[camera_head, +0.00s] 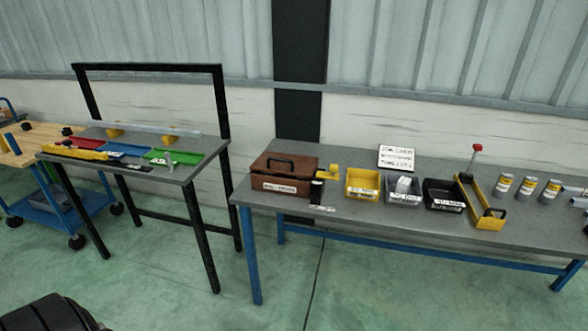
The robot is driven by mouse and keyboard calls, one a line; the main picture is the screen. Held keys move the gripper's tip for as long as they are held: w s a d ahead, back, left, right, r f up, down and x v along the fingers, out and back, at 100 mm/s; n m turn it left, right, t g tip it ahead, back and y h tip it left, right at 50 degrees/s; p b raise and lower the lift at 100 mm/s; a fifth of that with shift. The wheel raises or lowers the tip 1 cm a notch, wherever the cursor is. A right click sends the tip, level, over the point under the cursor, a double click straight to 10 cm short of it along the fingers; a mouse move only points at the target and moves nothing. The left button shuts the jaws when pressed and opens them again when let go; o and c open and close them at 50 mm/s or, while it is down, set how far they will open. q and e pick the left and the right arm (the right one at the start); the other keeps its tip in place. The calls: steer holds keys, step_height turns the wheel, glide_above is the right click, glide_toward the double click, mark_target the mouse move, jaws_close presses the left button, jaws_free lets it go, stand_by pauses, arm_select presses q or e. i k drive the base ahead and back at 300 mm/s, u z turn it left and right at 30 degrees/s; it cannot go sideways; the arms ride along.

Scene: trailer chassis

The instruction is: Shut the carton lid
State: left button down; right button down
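No cardboard carton with an open lid is clearly visible. The nearest match is a brown box (285,176) with a dark handle on its top and a white label on its front. It stands at the left end of the grey table (345,222), and its lid looks closed. I cannot tell whether it is the carton. Neither of my grippers can be seen in the head view.
The table also holds a yellow bin (362,184), a grey bin (403,190), a black bin (443,195), a yellow tool with a red knob (485,205) and cans (527,188). A workbench (135,155) and blue cart (70,205) stand left. Green floor lies open in front.

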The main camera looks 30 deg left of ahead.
mark_target(268, 160)
steer(key=z, duration=0.4)
steer(key=i, duration=1.1)
steer(key=u, duration=0.4)
